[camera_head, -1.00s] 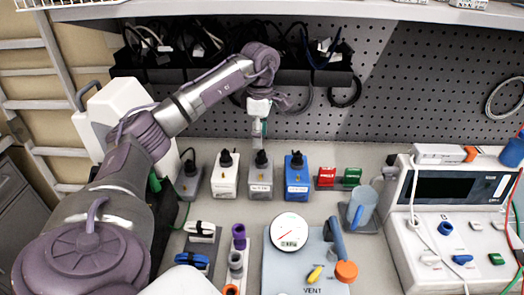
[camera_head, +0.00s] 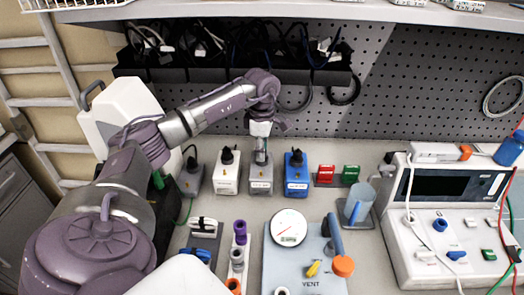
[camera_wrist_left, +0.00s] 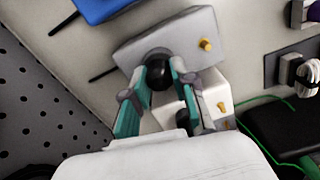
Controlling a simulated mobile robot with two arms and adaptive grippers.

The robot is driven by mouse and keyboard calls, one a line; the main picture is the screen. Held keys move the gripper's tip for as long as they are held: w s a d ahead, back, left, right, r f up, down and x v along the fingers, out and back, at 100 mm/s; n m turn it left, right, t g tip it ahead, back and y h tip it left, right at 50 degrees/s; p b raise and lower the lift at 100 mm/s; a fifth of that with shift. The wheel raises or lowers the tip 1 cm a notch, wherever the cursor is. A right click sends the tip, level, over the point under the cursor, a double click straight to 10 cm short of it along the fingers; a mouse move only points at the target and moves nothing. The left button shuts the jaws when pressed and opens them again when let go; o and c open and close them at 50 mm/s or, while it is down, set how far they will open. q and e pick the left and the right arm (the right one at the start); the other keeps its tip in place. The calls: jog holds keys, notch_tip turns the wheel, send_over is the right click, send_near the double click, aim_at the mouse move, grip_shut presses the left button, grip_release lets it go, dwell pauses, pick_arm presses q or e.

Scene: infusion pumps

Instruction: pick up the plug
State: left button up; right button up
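A black plug (camera_wrist_left: 160,72) stands on the grey box in the middle of a row of pump boxes. My left gripper (camera_head: 261,152) points down over this grey box (camera_head: 261,182) in the head view and hides most of the plug there. In the left wrist view, the teal fingers of my left gripper (camera_wrist_left: 159,76) stand on either side of the plug, close to it. They look open around it; firm contact cannot be made out. My right gripper is not in view.
A white box (camera_head: 227,180) stands left of the grey one and a blue box (camera_head: 296,177) right of it, each with a black plug on top. Red (camera_head: 324,174) and green blocks (camera_head: 351,174) sit further right. A pegboard with a black cable rack (camera_head: 230,68) stands behind.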

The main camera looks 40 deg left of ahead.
pick_arm(q)
grip_shut()
jog(key=shift+r, duration=0.1)
